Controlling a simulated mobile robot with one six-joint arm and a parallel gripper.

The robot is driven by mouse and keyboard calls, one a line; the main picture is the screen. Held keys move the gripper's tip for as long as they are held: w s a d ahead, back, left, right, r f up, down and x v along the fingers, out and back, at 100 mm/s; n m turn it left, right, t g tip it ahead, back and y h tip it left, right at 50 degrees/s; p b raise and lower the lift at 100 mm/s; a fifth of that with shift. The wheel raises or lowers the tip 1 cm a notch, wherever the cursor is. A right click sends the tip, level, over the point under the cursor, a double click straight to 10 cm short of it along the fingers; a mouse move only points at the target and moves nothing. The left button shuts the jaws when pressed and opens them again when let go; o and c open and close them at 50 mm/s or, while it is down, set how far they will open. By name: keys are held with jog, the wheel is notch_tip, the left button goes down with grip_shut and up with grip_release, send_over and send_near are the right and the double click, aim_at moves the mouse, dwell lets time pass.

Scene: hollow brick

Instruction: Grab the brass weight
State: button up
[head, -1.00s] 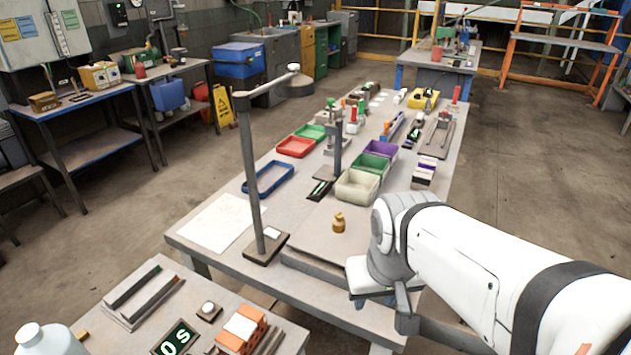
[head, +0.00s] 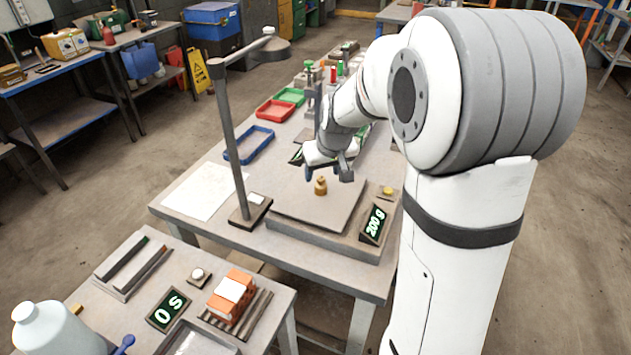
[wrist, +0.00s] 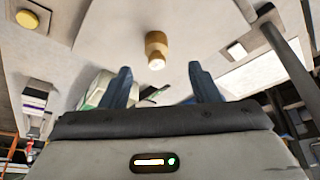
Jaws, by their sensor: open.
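The brass weight (head: 320,186) stands upright on the flat grey plate of a scale (head: 300,215) on the table. The scale's display (head: 374,224) reads 200 g. My gripper (head: 328,174) is just beyond and above the weight in the head view. In the wrist view the brass weight (wrist: 156,50) lies ahead of the two blue fingertips (wrist: 160,82), roughly midway between them. The fingers are apart and nothing is between them. The weight and the fingers do not appear to touch.
A lamp-like post (head: 229,140) stands left of the scale. A blue tray (head: 249,145) and a red tray (head: 275,111) lie farther back. A white sheet (head: 212,203) lies at left. A nearer table holds an orange brick (head: 232,297) and a white bottle (head: 55,330).

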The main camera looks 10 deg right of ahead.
aim_at(322, 180)
jog(key=x, duration=0.6)
jog(key=shift+d+f+p, duration=0.25)
jog(key=shift+p, duration=0.15)
jog(key=c, duration=1.2)
grip_shut()
jog(key=shift+r, duration=0.1)
